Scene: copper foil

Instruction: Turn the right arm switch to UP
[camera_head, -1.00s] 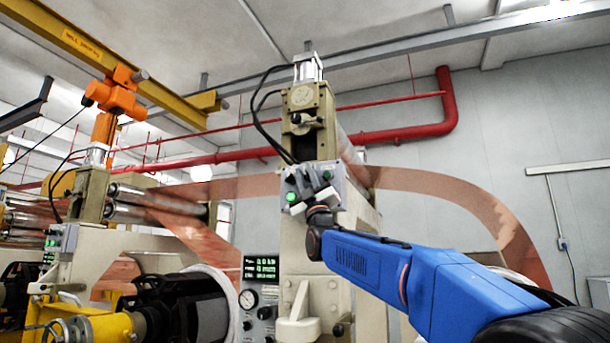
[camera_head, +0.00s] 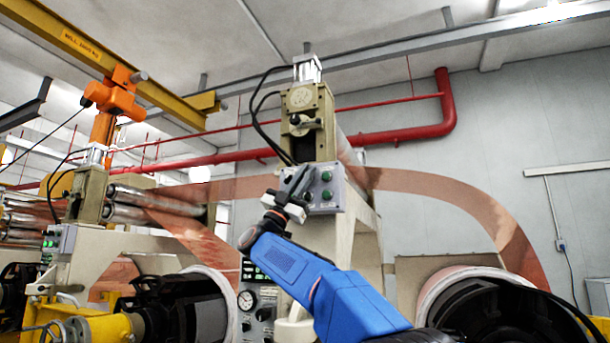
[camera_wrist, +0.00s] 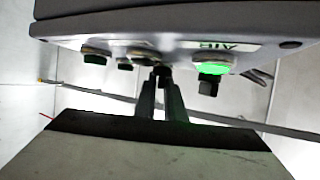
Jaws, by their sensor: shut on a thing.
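The grey control box (camera_head: 354,190) is on the front of the beige machine column. In the wrist view the box (camera_wrist: 120,22) appears upside down, with a row of fittings along its face. My gripper (camera_head: 299,183) covers the left part of the box in the head view. In the wrist view my gripper (camera_wrist: 161,92) has its narrow fingers close together on a small dark switch knob (camera_wrist: 162,71) near the middle of the row. The knob's direction is hard to tell, and I cannot read its label.
A lit green fitting (camera_wrist: 211,67) marked AIR is beside the fingers in the wrist view. Copper foil (camera_head: 450,193) runs behind to both sides. A gauge (camera_head: 246,300) is lower left.

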